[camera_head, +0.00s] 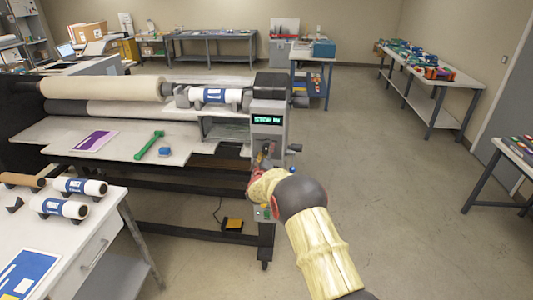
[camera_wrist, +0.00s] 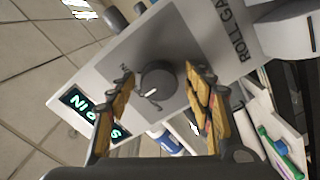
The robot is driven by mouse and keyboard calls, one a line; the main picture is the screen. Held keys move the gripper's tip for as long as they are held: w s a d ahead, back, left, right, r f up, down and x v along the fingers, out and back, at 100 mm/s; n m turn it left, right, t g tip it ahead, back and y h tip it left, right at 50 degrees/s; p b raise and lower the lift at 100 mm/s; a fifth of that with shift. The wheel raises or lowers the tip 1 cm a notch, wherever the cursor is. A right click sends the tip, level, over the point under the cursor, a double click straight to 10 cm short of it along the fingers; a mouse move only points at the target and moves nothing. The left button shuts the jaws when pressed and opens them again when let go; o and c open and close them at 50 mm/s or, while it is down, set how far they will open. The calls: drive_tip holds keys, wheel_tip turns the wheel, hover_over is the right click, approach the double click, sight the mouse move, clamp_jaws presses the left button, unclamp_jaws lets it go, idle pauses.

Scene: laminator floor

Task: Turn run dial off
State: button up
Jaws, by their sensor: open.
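The run dial (camera_wrist: 157,82) is a dark round knob with a white pointer mark, on the grey control panel (camera_wrist: 190,50) of the laminator. My gripper (camera_wrist: 158,77) is open, with one yellow-padded finger on each side of the dial. I cannot tell whether either finger touches it. The lit display (camera_wrist: 90,110) beside the dial shows green letters; in the head view the display (camera_head: 267,120) seems to read "STOP IN". In the head view my gripper (camera_head: 264,160) is at the front of the control column, and I cannot make out the dial there.
The laminator's roller (camera_head: 105,88) and bed (camera_head: 110,140) extend left of the column. A green tool (camera_head: 149,145) and a purple sheet (camera_head: 95,141) lie on the bed. A white table (camera_head: 85,250) with rolls stands at front left.

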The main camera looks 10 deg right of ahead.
drive_tip(key=shift+s, duration=0.1)
drive_tip(key=v, duration=1.1)
drive_tip(key=shift+s, duration=0.35)
drive_tip(key=shift+a, duration=0.15)
